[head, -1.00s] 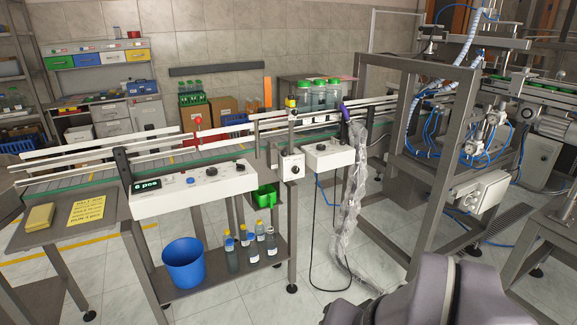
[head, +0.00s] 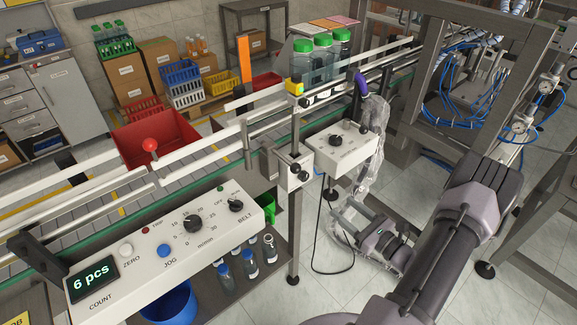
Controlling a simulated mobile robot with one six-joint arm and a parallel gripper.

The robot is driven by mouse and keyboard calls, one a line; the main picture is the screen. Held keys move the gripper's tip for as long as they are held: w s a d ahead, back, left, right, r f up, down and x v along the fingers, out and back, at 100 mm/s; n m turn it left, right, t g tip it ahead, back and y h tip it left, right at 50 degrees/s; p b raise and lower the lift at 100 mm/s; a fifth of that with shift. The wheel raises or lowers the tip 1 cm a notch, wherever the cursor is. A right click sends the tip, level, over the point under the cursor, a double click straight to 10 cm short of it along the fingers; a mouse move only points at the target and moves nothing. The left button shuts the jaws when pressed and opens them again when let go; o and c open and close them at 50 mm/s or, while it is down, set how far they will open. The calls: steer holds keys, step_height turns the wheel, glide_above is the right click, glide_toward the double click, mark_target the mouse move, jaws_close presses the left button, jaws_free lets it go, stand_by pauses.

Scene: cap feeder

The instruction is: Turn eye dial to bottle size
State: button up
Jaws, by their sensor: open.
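The dial (head: 294,168) is a small black knob on a white box (head: 300,180) fixed to a post beside the conveyor. A yellow sensor head (head: 294,87) sits above it on the rail. Several clear bottles with green caps (head: 323,58) stand on the conveyor behind the sensor. Any marks around the dial are too small to read. My gripper (head: 344,224) is low, to the right of and below the dial box in the picture, apart from it. It is open and appears empty; hanging clear film partly overlaps this area.
A white control panel (head: 150,262) with knobs and a "6 pcs" display is at lower left. Another white knob box (head: 340,145) stands right of the dial box. Clear film (head: 372,150) hangs beside it, and a black cable loops below. A steel frame (head: 455,100) stands at right.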

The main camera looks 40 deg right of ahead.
mark_target(306, 178)
steer(key=w+b, duration=0.1)
steer(key=w, duration=0.4)
steer(key=w+a+b, duration=0.1)
steer(key=w, duration=0.4)
steer(key=w+b, duration=0.1)
steer(key=w, duration=0.4)
steer(key=shift+w+a, duration=0.25)
steer(key=shift+w, duration=0.15)
steer(key=shift+c, duration=0.4)
jaws_close()
